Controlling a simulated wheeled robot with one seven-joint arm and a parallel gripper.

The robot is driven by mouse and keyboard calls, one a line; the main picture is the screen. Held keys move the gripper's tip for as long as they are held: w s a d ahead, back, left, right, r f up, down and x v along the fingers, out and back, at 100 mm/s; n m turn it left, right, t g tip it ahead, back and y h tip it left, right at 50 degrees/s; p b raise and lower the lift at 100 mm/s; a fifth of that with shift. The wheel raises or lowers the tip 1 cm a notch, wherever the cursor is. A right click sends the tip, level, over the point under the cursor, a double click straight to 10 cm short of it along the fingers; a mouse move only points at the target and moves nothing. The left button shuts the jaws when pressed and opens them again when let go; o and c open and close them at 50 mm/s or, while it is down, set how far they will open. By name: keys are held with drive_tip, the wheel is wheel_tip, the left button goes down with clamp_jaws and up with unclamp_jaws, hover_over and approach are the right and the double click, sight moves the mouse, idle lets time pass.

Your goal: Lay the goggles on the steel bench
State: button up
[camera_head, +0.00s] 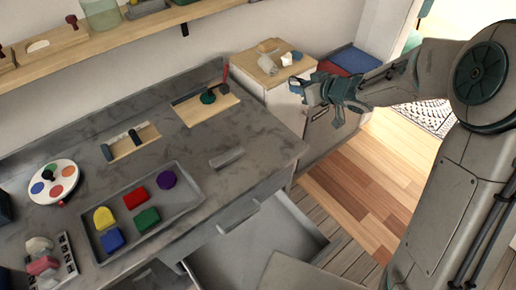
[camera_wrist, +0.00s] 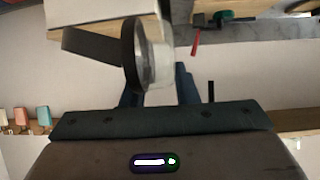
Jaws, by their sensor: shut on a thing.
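The goggles (camera_wrist: 131,55) show in the wrist view as a dark band with a clear, pale lens part, held between the fingers of my gripper (camera_wrist: 160,88). The lens part sits between the two dark fingers, and the band sticks out to the left. In the head view my gripper (camera_head: 328,97) is at the right of the steel bench, in the air by the small cabinet. There the goggles are hard to tell apart from the dark fingers. The steel bench (camera_head: 255,130) has a grey, mottled top and fills the left and middle of the head view.
A grey tray (camera_head: 192,196) with several coloured blocks, a round colour disc (camera_head: 67,172) and wooden boards lie on the bench. Bare top shows at its right part. A drawer (camera_head: 255,240) stands open in front. A wood-topped cabinet (camera_head: 262,72) holds small items.

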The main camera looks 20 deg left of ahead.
drive_tip(key=shift+n+g, duration=0.3)
drive_tip(key=s+a+f+b, duration=0.2)
drive_tip(key=s+a, duration=0.1)
drive_tip(key=s+a+f+b, duration=0.2)
drive_tip(key=s+a+f, duration=0.1)
drive_tip(key=s+a+f+b, duration=0.1)
drive_tip(key=s+a+f, duration=0.2)
drive_tip(key=shift+s+a+b, duration=0.25)
drive_tip(key=shift+s+b, duration=0.1)
drive_tip(key=shift+b, duration=0.05)
drive_tip(key=shift+f+b, duration=0.5)
drive_tip(key=shift+f, duration=1.45)
drive_tip(key=shift+f, duration=0.2)
drive_tip(key=o, duration=1)
drive_tip(key=shift+r, duration=0.1)
